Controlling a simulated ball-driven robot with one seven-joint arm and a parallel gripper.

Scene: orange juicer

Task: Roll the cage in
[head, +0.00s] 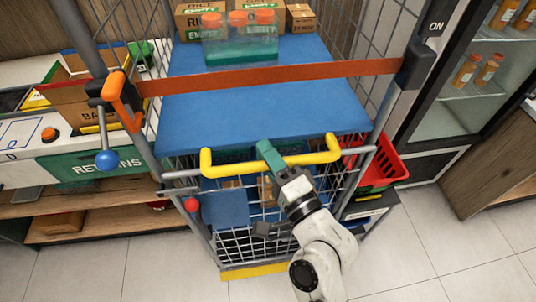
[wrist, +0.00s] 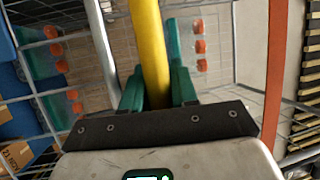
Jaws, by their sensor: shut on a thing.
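The cage is a grey wire roll cage with a blue shelf (head: 260,95) and a yellow handle bar (head: 222,170) across its front. An orange strap (head: 270,82) runs across the cage opening above the shelf. The cage's wheels are not visible.
A clear crate of orange-capped bottles (head: 240,45) and cardboard boxes sit on the shelf. A returns counter (head: 90,165) stands close on the left. A glass-door fridge (head: 480,80) and red basket (head: 385,165) are on the right. Tiled floor (head: 430,240) is clear at front right.

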